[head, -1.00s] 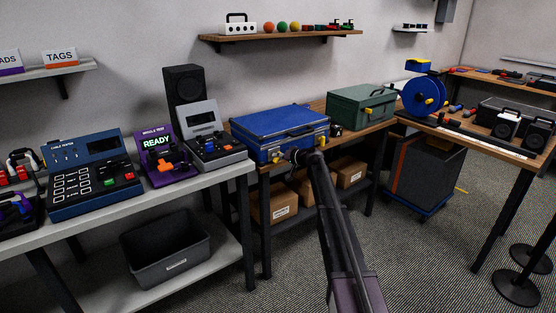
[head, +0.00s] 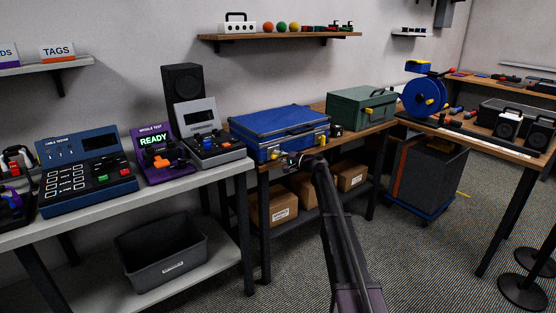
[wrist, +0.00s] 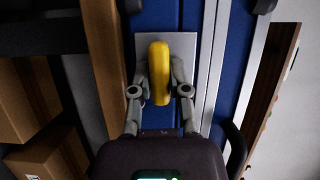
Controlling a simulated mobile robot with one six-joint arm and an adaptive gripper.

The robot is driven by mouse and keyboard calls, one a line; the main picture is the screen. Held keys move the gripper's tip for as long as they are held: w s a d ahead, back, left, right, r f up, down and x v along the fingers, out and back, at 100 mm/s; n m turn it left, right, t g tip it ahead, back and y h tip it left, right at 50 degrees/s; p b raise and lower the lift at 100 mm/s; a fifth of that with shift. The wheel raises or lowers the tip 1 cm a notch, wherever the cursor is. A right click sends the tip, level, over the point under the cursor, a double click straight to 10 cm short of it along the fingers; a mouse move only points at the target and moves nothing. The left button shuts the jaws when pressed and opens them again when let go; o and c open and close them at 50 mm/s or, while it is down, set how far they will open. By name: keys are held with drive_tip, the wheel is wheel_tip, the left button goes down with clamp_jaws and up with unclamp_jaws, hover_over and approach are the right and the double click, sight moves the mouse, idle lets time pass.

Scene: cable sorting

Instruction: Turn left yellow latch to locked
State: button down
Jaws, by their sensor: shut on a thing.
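The blue case (head: 280,132) lies shut on the wooden bench. The left yellow latch (wrist: 158,72) is on a light plate on the case's front and looks upright along the picture in the wrist view. In the head view it shows small at the case's front left (head: 274,154). My gripper (wrist: 158,88) has one finger on each side of this latch and is shut on it. In the head view my gripper (head: 288,160) is at the case's front. Another yellow latch (head: 324,132) is at the case's right end.
A green case (head: 361,106) stands to the right of the blue case on the bench. Testers, one reading READY (head: 158,150), stand on the left table. Cardboard boxes (head: 272,207) sit on the shelf below the case.

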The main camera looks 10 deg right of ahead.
idle(0.4)
drive_tip(key=c, duration=0.6)
unclamp_jaws()
drive_tip(key=v, duration=1.2)
drive_tip(key=shift+a+f, duration=0.1)
drive_tip(key=shift+f, duration=0.05)
